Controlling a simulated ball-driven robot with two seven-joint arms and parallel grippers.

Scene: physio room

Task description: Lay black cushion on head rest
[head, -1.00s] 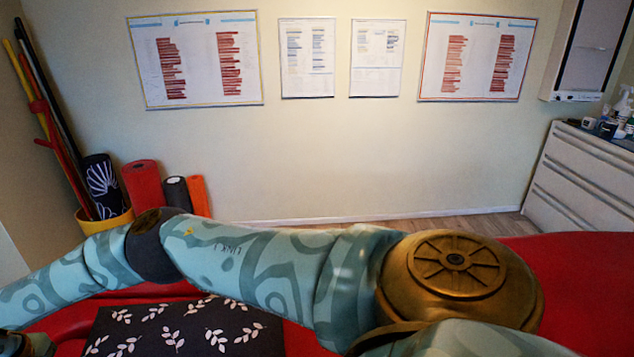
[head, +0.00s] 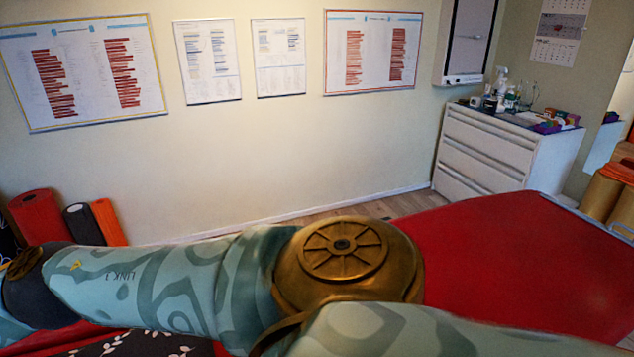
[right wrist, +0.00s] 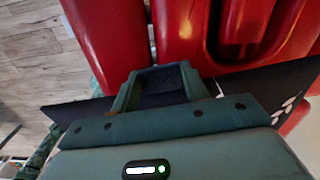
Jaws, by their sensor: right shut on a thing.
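The black cushion with white leaf prints (head: 140,345) shows only as a strip at the bottom left of the head view, below my arm. In the right wrist view the dark cushion (right wrist: 268,84) spreads to both sides of my right gripper (right wrist: 160,78), which is shut on it. Red padded sections (right wrist: 190,25) lie beyond the cushion, with a dark gap between some of them. I cannot tell which section is the head rest, or whether the cushion touches it. My left gripper is not in view.
A red padded couch top (head: 530,260) reaches right and is bare there. A white drawer unit (head: 500,155) with bottles stands at the back wall. Foam rollers (head: 40,215) stand at the left. Wooden floor (right wrist: 95,40) shows left of the red padding in the wrist view.

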